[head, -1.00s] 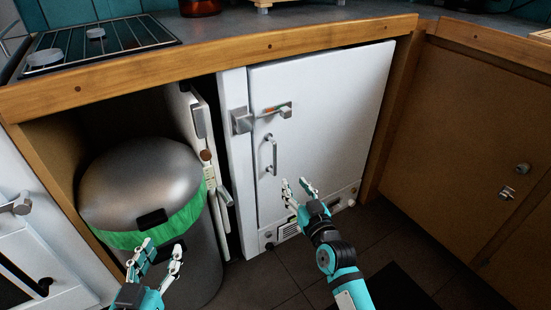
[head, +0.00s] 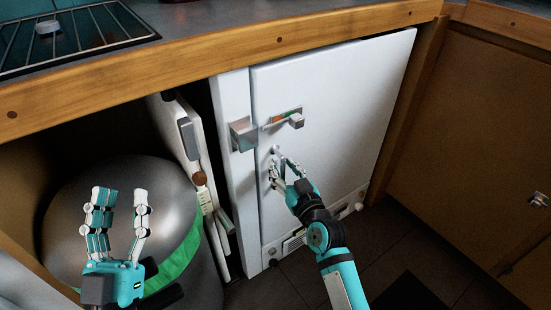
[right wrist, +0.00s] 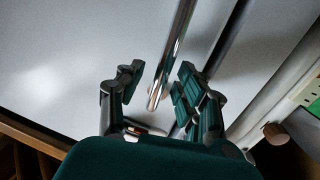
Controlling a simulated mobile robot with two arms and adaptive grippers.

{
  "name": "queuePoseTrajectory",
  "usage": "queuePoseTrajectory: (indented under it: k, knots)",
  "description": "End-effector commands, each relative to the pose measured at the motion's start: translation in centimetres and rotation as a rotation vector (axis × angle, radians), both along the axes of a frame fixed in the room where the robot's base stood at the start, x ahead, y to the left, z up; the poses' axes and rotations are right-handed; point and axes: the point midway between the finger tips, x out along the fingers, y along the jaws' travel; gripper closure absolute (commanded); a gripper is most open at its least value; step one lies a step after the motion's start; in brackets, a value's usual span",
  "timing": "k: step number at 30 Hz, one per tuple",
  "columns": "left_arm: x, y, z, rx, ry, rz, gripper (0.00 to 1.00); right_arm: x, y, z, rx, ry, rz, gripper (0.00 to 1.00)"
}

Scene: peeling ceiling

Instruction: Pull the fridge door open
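The white fridge door (head: 340,110) is shut under the wooden counter. Its upright metal handle is mostly hidden behind my right gripper in the head view; the right wrist view shows it as a shiny bar (right wrist: 172,55). My right gripper (head: 282,165) is at the handle, fingers apart. In the right wrist view (right wrist: 160,85) the bar's lower end lies between the two fingers, with a gap on the left side; contact on the right side is unclear. My left gripper (head: 120,200) is open and empty in front of the metal bin.
A metal bin (head: 125,195) with a green liner stands left of the fridge. A latch (head: 243,134) sits on the fridge's left edge. A wooden cabinet (head: 470,150) stands to the right. Dark floor is clear in front of the fridge.

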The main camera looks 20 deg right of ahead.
Motion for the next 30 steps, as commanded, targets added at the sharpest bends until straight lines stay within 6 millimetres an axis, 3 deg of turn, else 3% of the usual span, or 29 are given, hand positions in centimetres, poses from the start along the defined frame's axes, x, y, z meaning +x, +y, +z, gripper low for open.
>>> queuePoseTrajectory:
  k: [11,20,30]
  knots:
    - [-0.33,0.02,0.47,-0.01,-0.031,-0.002,0.6,-0.07,-0.03,0.01,-0.001,0.0,0.0,0.64]
    - [-0.32,0.03,0.43,-0.008,-0.03,-0.001,0.6,-0.06,-0.02,0.02,-0.001,0.0,0.0,1.0]
    - [-0.3,0.02,0.41,-0.008,-0.029,-0.001,0.6,-0.06,-0.02,0.02,-0.001,0.0,0.0,1.0]
